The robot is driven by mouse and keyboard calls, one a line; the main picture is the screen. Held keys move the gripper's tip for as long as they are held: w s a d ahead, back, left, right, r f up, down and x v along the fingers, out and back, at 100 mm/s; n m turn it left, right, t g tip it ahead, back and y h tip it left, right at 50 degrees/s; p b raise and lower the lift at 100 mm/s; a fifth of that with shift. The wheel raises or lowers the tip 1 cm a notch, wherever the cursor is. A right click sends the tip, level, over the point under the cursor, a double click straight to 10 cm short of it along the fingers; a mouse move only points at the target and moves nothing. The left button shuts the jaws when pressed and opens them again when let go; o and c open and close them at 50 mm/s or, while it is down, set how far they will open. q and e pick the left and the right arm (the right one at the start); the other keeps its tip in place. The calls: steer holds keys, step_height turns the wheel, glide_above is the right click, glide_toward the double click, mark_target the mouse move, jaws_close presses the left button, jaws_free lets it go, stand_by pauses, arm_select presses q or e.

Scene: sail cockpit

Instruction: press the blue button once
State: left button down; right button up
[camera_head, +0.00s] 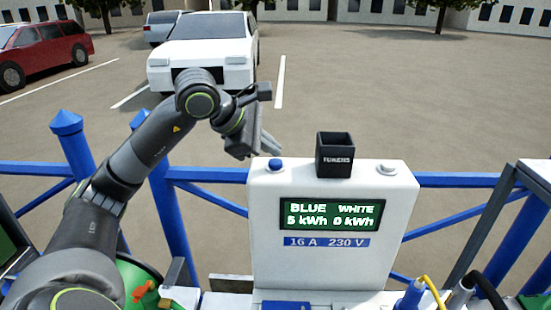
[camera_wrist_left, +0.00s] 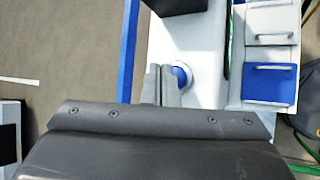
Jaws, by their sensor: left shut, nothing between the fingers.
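The blue button (camera_head: 275,164) is a small round knob on the left of the top of a white power post (camera_head: 265,235). My left gripper (camera_head: 271,145) is shut and empty, its fingertips close to the button, above and slightly left of it. In the left wrist view the shut fingers (camera_wrist_left: 160,84) partly cover the blue button (camera_wrist_left: 182,76) in its pale ring. I cannot tell whether they touch it. The post's display (camera_head: 331,215) reads BLUE 5 kWh and WHITE 0 kWh. My right gripper is not in view.
A black token box (camera_head: 335,160) stands mid-top on the post, and a white button (camera_head: 388,166) sits at the right. A blue railing (camera_head: 455,180) runs behind. Blue and black plugs (camera_head: 410,296) with cables are at lower right. Parked cars stand beyond.

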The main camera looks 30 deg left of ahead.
mark_target(270, 163)
arm_select(q)
steer(key=shift+r, duration=0.25)
steer(key=shift+r+p, duration=1.6)
steer(key=shift+r, duration=0.85)
steer(key=shift+f, duration=0.15)
